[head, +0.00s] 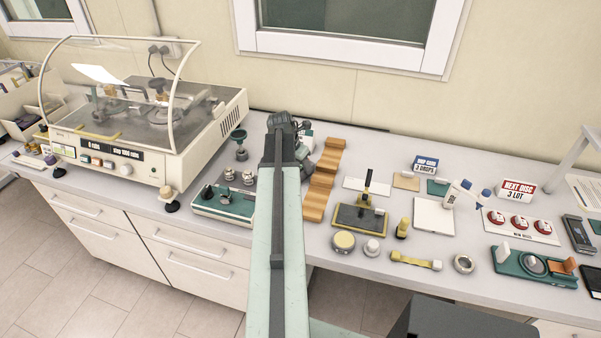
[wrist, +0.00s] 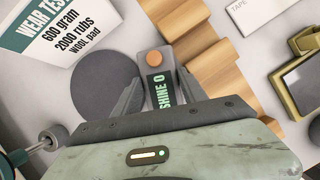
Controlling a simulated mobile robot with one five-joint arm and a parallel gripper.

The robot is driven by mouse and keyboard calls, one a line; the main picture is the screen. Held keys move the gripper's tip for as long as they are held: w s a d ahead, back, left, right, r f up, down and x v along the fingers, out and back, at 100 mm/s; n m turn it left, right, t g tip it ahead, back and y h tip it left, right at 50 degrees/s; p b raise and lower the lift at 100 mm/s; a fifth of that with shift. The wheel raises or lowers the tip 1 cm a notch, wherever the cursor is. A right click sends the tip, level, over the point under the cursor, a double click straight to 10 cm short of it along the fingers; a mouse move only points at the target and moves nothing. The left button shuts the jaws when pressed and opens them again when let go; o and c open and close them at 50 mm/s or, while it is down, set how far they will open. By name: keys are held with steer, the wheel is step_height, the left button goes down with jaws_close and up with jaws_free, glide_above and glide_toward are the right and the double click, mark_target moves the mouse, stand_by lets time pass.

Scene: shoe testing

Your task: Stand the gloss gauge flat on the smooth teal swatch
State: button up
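The gloss gauge (wrist: 148,75) is a grey block with an orange button on top and a dark display reading "SHINE 0". In the wrist view it sits between the two fingers of my gripper (wrist: 158,88), which flank it closely. Whether they press on it cannot be told. In the head view my arm hides the gauge, and my gripper (head: 303,150) is mostly hidden beside the wooden stepped rack. A small teal swatch (head: 438,187) lies at the back of the bench, right of a tan swatch (head: 406,181), and looks bare. Its texture is too small to judge.
The wooden rack (head: 323,181) is close right of my gripper. A grey disc (wrist: 104,83) and a wear test card (wrist: 45,35) are to its left.

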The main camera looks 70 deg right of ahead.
jaws_close()
step_height(320, 180, up, 9)
steer(key=p, duration=0.9)
